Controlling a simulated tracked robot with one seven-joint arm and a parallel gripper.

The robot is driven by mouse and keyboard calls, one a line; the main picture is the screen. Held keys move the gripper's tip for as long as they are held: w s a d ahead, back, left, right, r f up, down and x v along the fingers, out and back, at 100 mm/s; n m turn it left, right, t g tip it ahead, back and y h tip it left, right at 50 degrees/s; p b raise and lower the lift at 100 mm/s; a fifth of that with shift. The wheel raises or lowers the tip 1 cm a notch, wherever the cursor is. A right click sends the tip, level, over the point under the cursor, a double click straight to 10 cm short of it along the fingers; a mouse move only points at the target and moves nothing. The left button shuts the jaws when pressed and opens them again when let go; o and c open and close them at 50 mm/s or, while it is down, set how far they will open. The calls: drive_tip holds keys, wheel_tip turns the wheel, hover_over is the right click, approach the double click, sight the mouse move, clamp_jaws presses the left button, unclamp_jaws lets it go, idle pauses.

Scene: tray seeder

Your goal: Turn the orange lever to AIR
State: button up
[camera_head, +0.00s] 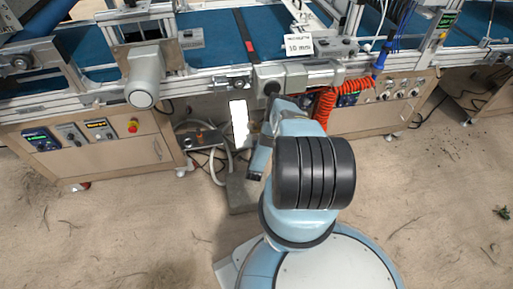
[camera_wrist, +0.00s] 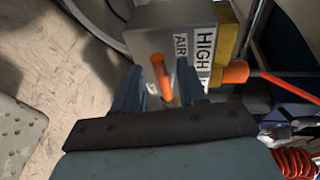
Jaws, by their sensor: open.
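The orange lever (camera_wrist: 161,76) shows in the wrist view in front of a grey box (camera_wrist: 165,18). It points toward the camera, a little tilted. White labels reading AIR (camera_wrist: 181,46) and HIGH (camera_wrist: 204,46) are on the box, right of the lever. My gripper (camera_wrist: 158,68) is open, with one finger on each side of the lever. I cannot tell whether either finger touches it. The lever's base is partly hidden. In the head view my arm covers this area and I cannot make out the lever.
An orange fitting (camera_wrist: 230,73) with an orange tube is just right of my right finger. A coiled orange hose (camera_head: 330,100) hangs from the conveyor bench. A cabinet with a red button (camera_head: 132,126) stands at left. The sandy floor around my base is mostly clear.

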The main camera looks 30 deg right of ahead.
drive_tip(key=v, duration=1.3)
drive_tip(key=shift+d+f, duration=0.1)
